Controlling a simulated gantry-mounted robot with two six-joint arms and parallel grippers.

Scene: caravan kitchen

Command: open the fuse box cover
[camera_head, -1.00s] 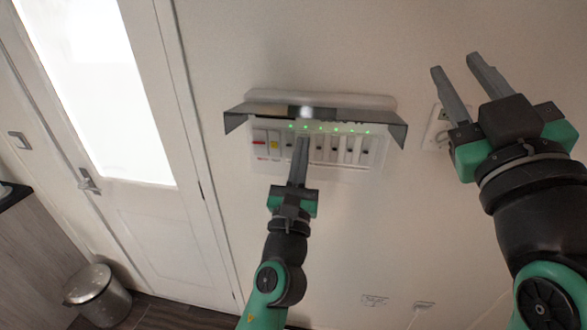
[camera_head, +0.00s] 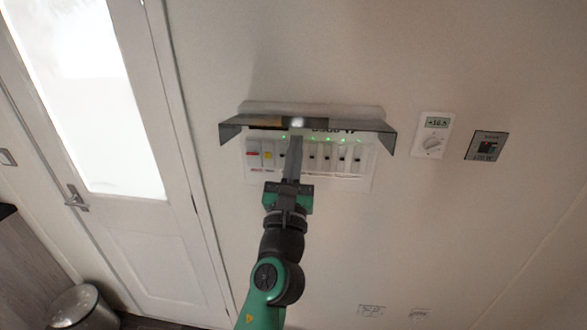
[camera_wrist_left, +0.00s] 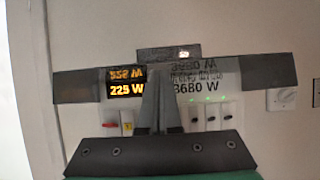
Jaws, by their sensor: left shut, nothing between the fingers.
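The fuse box (camera_head: 352,183) is a white unit on the wall with a row of switches and green lights. Its dark, glossy cover (camera_head: 225,132) is swung up at the top and sticks out from the wall, leaving the switches exposed. In the left wrist view the cover (camera_wrist_left: 80,86) spans the picture as a dark band. My left gripper (camera_head: 296,142) is shut and empty, in front of the switches with its fingertips at the cover's lower edge. I cannot tell whether they touch it. It also shows in the left wrist view (camera_wrist_left: 160,88). My right gripper is out of view.
A white thermostat (camera_head: 432,136) and a small dark panel (camera_head: 487,146) are on the wall to the right. A white door (camera_head: 150,245) stands at left, with a metal bin (camera_head: 78,307) below. Sockets (camera_head: 371,310) sit low on the wall.

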